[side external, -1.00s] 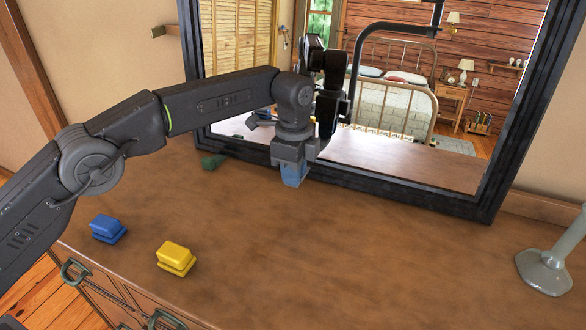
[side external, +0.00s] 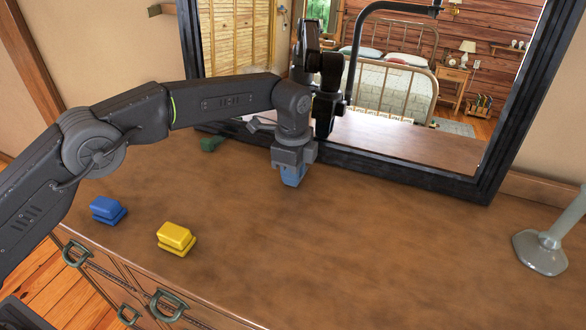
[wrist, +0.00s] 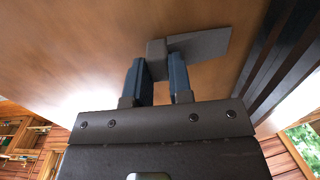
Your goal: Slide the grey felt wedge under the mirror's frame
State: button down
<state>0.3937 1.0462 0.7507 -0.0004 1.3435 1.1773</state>
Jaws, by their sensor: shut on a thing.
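My gripper (side external: 291,180) is low over the dresser top, in front of the mirror's lower frame. In the wrist view its blue fingers (wrist: 161,80) are shut on the block-like end of the grey felt wedge (wrist: 205,44). The wedge's flat part extends to the right, toward the dark mirror frame (wrist: 277,60). A strip of bare wood shows between wedge and frame, so they look apart. The mirror's black frame (side external: 430,179) stands at the back of the dresser. In the side view I cannot make out the wedge behind the fingers.
A blue block (side external: 107,211) and a yellow block (side external: 176,238) lie near the dresser's front left. A small green object (side external: 210,144) is near the frame's left end. A grey stand with a round base (side external: 541,253) is at the right. The dresser top (side external: 370,245) is clear between.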

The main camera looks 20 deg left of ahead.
jog(key=c, duration=0.9)
grip_release()
jog(key=shift+c, duration=0.2)
